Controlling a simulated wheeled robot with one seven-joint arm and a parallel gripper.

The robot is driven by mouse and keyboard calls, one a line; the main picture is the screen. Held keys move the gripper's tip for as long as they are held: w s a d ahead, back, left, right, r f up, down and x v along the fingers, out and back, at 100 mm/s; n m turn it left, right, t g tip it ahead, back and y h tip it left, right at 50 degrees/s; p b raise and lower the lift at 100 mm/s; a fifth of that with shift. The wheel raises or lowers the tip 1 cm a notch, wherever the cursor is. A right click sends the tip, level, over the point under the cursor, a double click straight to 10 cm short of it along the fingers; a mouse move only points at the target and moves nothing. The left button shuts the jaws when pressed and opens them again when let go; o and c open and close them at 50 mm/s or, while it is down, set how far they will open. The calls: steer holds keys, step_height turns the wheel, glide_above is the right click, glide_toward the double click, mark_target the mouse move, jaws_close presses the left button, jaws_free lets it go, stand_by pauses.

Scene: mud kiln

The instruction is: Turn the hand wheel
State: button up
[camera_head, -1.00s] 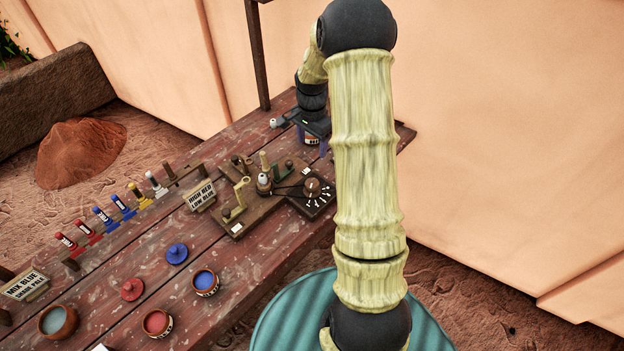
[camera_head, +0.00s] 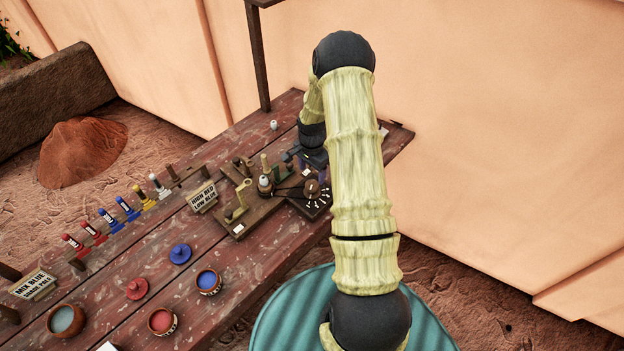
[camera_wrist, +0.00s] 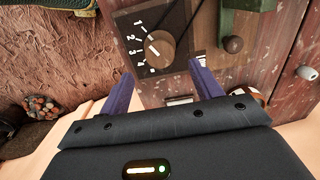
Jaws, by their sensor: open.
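A brown round knob (camera_head: 312,187) sits on a dark plate with white marks at the right end of the mechanism board (camera_head: 262,208). In the wrist view the knob (camera_wrist: 155,48) has a white pointer line and a scale of numbers. I cannot make out a spoked hand wheel; whether this knob is the wheel is unclear. My gripper (camera_head: 306,158) is just behind the dial plate, partly hidden by my arm. In the wrist view its two purple fingers (camera_wrist: 160,88) are apart and empty, with the knob beyond them.
A green bracket (camera_wrist: 238,8) and a brown ball knob (camera_wrist: 233,44) are right of the dial. A crank (camera_head: 240,190) and a white-topped post (camera_head: 264,182) stand on the board. Paint pots (camera_head: 208,282) and coloured levers fill the table's left. A wall borders the right.

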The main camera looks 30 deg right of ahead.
mark_target(312, 184)
steer(key=shift+f+p, duration=0.8)
steer(key=shift+f, duration=2.25)
steer(key=shift+c, duration=0.4)
steer(key=c, duration=0.9)
